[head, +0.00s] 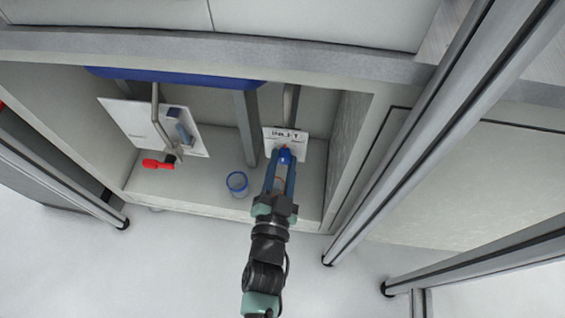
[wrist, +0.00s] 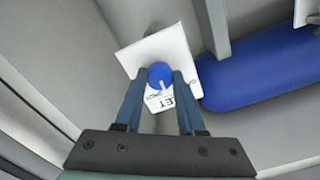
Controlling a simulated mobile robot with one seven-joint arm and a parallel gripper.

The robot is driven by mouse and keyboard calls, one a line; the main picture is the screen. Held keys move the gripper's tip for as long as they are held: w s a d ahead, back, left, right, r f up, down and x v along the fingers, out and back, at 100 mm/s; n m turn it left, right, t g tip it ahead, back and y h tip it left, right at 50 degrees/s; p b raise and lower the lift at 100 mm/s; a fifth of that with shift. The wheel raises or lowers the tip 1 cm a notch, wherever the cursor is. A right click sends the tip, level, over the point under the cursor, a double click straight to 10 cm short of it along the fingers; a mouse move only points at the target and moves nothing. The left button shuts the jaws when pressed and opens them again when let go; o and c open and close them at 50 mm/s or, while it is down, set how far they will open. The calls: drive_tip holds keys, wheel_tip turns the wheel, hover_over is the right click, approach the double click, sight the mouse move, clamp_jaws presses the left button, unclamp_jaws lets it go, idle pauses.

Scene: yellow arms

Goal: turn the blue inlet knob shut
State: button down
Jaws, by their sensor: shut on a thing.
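The blue inlet knob (head: 285,155) sits on a white labelled plate (head: 299,142) on the right side of the open cabinet. In the wrist view the round blue knob (wrist: 160,75) has a pale pointer mark running toward its lower edge. The white plate (wrist: 168,47) behind it carries partly hidden lettering ending in "ET". My gripper (head: 280,160) reaches into the cabinet with its two blue fingers on either side of the knob. In the wrist view my gripper (wrist: 160,78) is shut on the knob, and the fingers cover parts of the plate.
A red-handled valve (head: 158,163) hangs from a pipe by another white plate (head: 128,122) at left. A blue cup (head: 237,183) stands on the cabinet floor. A grey post (head: 246,125) and a blue tank (head: 170,76) are nearby. The cabinet's right wall (head: 345,150) is close.

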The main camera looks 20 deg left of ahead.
drive_tip(key=m+b, duration=0.1)
drive_tip(key=m, duration=0.3)
drive_tip(key=shift+f+m, duration=0.15)
drive_tip(key=shift+m, duration=0.15)
drive_tip(key=m+b, duration=0.1)
drive_tip(key=m, duration=0.3)
drive_tip(key=shift+m+b, duration=0.3)
drive_tip(key=shift+m, duration=0.1)
drive_tip(key=c, duration=0.5)
unclamp_jaws()
drive_tip(key=p+v, duration=0.2)
drive_tip(key=v, duration=1.1)
